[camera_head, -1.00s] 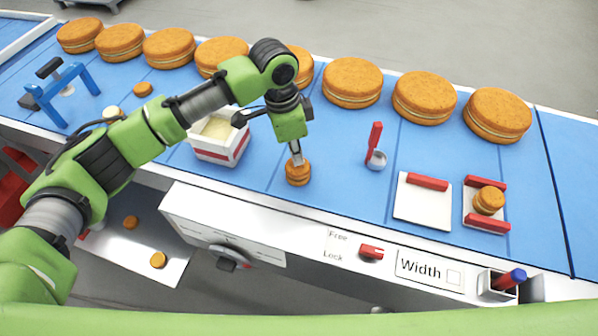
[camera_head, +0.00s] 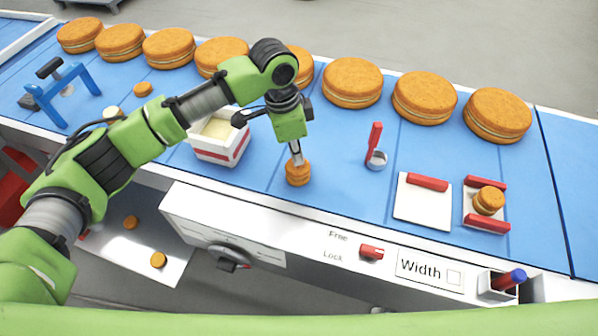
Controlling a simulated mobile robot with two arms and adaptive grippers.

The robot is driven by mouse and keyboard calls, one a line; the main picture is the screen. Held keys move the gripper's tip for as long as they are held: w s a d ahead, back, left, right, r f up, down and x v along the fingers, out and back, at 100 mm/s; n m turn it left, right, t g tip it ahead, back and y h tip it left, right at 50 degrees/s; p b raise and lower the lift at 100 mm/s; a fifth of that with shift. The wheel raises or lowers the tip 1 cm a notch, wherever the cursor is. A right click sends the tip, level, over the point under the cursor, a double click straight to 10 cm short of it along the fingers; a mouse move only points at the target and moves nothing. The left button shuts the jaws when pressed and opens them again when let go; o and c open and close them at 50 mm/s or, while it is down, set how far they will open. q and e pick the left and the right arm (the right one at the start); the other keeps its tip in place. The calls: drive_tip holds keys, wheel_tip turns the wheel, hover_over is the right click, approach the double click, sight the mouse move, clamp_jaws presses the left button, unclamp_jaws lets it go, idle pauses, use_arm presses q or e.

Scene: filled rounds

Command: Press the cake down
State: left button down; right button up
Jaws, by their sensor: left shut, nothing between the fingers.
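A small round filled cake (camera_head: 298,176) stands on the blue conveyor, left of the scoop. My left gripper (camera_head: 297,160) points straight down over it. Its fingers are shut with nothing between them, and the tips are at the cake's top, seemingly touching it. The fingertips hide part of the cake's top. My right gripper is not in view.
A white box of cream (camera_head: 218,140) stands close left of the gripper. A red-handled scoop (camera_head: 375,150), a white plate (camera_head: 423,200) and a red-railed holder with a small cake (camera_head: 488,201) are to the right. Large cakes (camera_head: 352,82) line the back.

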use_arm(q)
drive_tip(key=shift+f, duration=0.55)
drive_tip(key=shift+f+p, duration=0.1)
drive_tip(key=shift+p, duration=0.8)
idle(3.6)
wheel_tip(320, 180, up, 8)
drive_tip(key=p, duration=0.8)
idle(0.4)
idle(0.4)
